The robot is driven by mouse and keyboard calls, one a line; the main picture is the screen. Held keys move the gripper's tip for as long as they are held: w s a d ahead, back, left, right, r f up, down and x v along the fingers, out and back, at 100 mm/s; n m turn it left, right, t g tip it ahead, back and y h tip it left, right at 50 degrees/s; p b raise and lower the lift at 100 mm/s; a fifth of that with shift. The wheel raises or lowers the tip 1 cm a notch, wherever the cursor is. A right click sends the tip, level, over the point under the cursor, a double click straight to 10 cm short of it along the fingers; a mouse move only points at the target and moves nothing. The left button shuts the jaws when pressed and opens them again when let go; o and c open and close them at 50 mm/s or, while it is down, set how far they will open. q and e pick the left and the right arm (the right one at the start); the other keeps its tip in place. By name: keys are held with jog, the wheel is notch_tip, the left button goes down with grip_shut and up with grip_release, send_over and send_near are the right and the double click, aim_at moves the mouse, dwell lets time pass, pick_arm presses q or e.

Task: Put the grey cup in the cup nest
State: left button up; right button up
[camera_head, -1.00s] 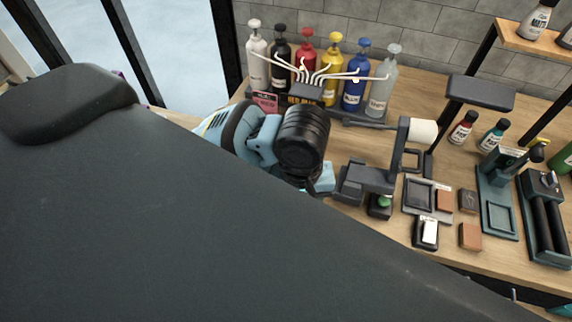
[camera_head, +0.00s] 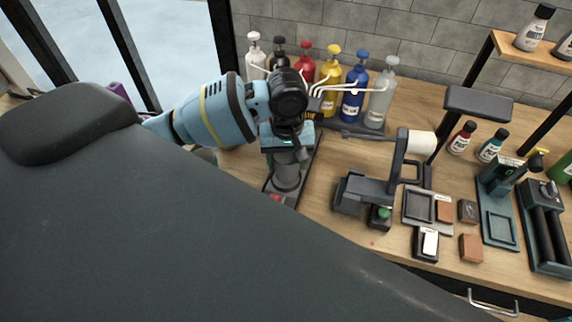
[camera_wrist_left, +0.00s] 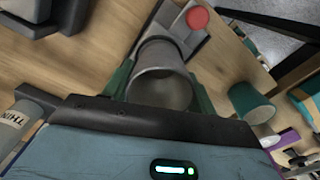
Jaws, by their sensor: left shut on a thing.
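The grey cup (camera_head: 287,176) is held below my left gripper (camera_head: 287,158) in the head view. In the left wrist view the grey cup (camera_wrist_left: 160,72) sits between the two green fingers of the left gripper (camera_wrist_left: 161,88), which are shut on its sides. I look into its open mouth there. The cup is over or on a dark flat base (camera_head: 308,167) with a red round part (camera_wrist_left: 197,18) at one end. I cannot tell whether this base is the cup nest, or whether the cup touches it. My right gripper is out of view.
Several coloured pump bottles (camera_head: 331,80) stand along the back. A dark stand with a white roll (camera_head: 421,144) is to the right, beside small trays and blocks. A green cup (camera_wrist_left: 251,103) shows in the left wrist view. My dark body covers the lower left.

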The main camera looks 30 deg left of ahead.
pick_arm(q)
jog(key=shift+w+a, duration=0.25)
jog(key=shift+w, duration=0.05)
jog(key=shift+w+a+f, duration=0.1)
jog(key=shift+w+f, duration=0.05)
jog(key=shift+f, duration=1.65)
jog(key=shift+f, duration=0.1)
jog(key=o, duration=0.9)
jog(key=shift+o, duration=0.2)
notch_tip(320, 180, up, 12)
